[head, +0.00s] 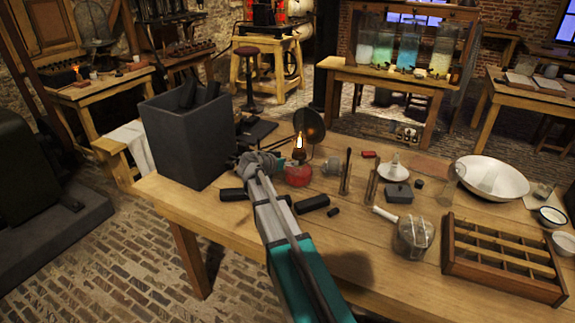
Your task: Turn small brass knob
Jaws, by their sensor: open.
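A lit lamp (298,174) with a red base stands on the wooden worktable, its flame bright at the top. I cannot pick out a small brass knob on it or elsewhere; it is too small to tell or hidden. My arm reaches in from the bottom of the view, and my gripper (259,161) is just left of the lamp, over the table. My gripper is open. Its fingers are small and partly merged with the dark things behind, so I cannot tell whether they touch the lamp.
A tall dark grey box (186,140) stands left of my gripper. A round dark reflector (309,125) stands behind the lamp. Black blocks (312,204) lie beside my arm. To the right are a glass jar (413,236), a wooden divided tray (452,252) and a white bowl (520,184).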

